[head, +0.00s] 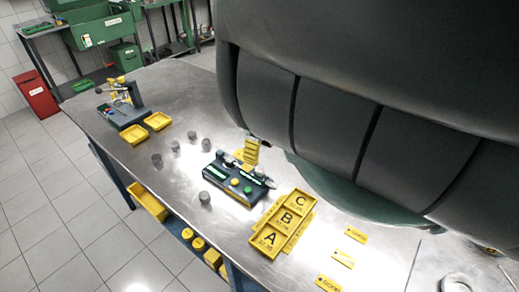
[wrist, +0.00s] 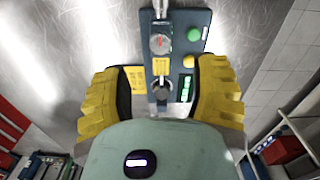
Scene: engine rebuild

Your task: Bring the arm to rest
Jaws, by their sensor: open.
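My gripper (wrist: 163,92) is open in the wrist view, with its two yellow ribbed fingers wide apart and nothing between them. A dark blue-grey device (wrist: 199,20) with a round dial, a green button, a yellow button and a green-lit display lies below and beyond the fingers. In the head view the same device (head: 232,186) stands on the steel bench, and a yellow ribbed part of my gripper shows just behind it. I cannot tell the exact gap between them. My dark grey arm covers the upper right of the head view and hides much of the bench.
A yellow tray marked A, B, C (head: 285,222) lies right of the device on the steel bench (head: 165,95). Several grey cylinders, yellow tags and two small yellow trays (head: 158,121) lie around. A second fixture (head: 122,115) stands at the far left. A red bin (head: 36,95) stands on the floor.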

